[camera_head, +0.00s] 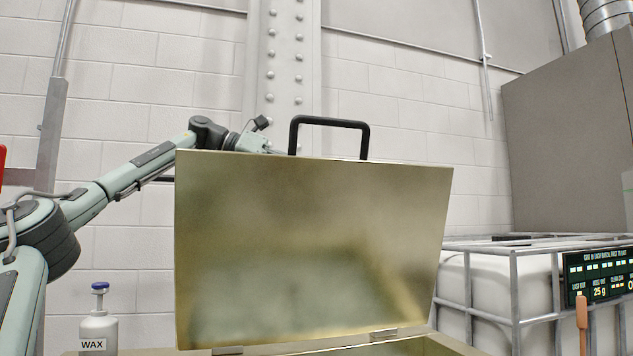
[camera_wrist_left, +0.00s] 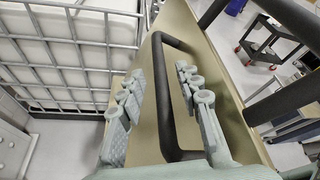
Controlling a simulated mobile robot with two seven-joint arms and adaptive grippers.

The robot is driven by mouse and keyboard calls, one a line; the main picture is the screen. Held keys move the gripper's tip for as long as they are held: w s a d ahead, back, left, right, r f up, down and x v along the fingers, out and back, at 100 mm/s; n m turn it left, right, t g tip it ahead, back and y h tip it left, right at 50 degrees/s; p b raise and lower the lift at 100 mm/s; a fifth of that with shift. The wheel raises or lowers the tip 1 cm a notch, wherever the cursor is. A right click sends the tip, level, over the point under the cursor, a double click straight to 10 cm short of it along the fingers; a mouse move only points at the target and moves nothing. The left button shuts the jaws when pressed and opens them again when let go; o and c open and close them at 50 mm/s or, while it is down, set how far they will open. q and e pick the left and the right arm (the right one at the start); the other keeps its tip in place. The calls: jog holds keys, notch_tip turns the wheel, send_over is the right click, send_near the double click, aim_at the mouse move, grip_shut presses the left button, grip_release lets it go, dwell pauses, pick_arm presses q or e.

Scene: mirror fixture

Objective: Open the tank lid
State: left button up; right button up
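The brass-coloured tank lid (camera_head: 315,250) stands nearly upright in the head view, with hinges along its lower edge and the tank rim (camera_head: 450,345) below. A black handle (camera_head: 330,120) rises above its top edge. My left arm reaches in from the left and passes behind the lid, which hides the fingertips there. In the left wrist view my left gripper (camera_wrist_left: 159,70) has its fingers apart, one on each side of a black handle bar (camera_wrist_left: 168,100) on the lid panel (camera_wrist_left: 150,142); gaps show beside the bar. My right gripper is not in view.
A white WAX bottle (camera_head: 98,330) with a blue top stands at the lower left. A caged white container (camera_head: 485,285) and a display panel (camera_head: 600,275) are at the right. A wheeled cart (camera_wrist_left: 268,45) shows in the left wrist view.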

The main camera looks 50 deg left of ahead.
pick_arm(q)
jog(key=v, duration=1)
jog(key=shift+s+a, duration=0.15)
jog(key=shift+s, duration=0.1)
